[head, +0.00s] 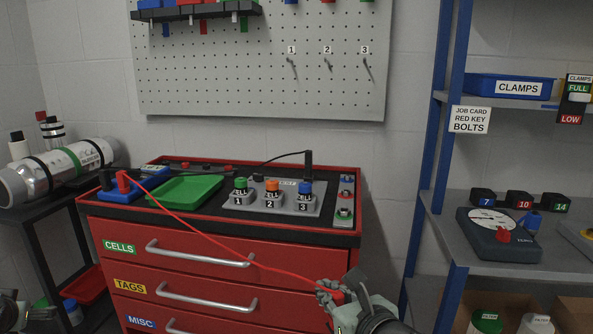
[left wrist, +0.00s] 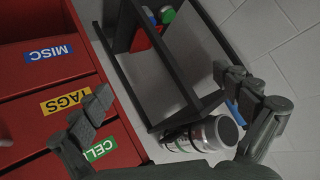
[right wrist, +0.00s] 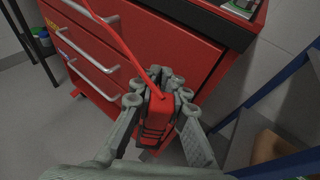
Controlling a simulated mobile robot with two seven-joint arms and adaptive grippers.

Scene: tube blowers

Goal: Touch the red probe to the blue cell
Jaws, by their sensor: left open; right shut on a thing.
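The blue cell (head: 305,190), marked 3, stands at the right end of a grey holder on top of the red cabinet. An orange-topped cell (head: 272,189) and a green-topped cell (head: 240,188) stand left of it. A black probe (head: 308,161) is upright right at the blue cell; contact cannot be told. My right gripper (head: 334,289) is shut on the red probe (right wrist: 158,115), in front of the cabinet and below its top, apart from the blue cell. My left gripper (left wrist: 170,95) is open and empty, away from the cells.
A red cable (head: 215,240) runs from a red plug (head: 124,182) on the cabinet top to the red probe. A green tray (head: 187,189) lies left of the cells. A blue-posted shelf (head: 455,215) stands at the right. A cylinder (head: 60,172) lies on a black stand at left.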

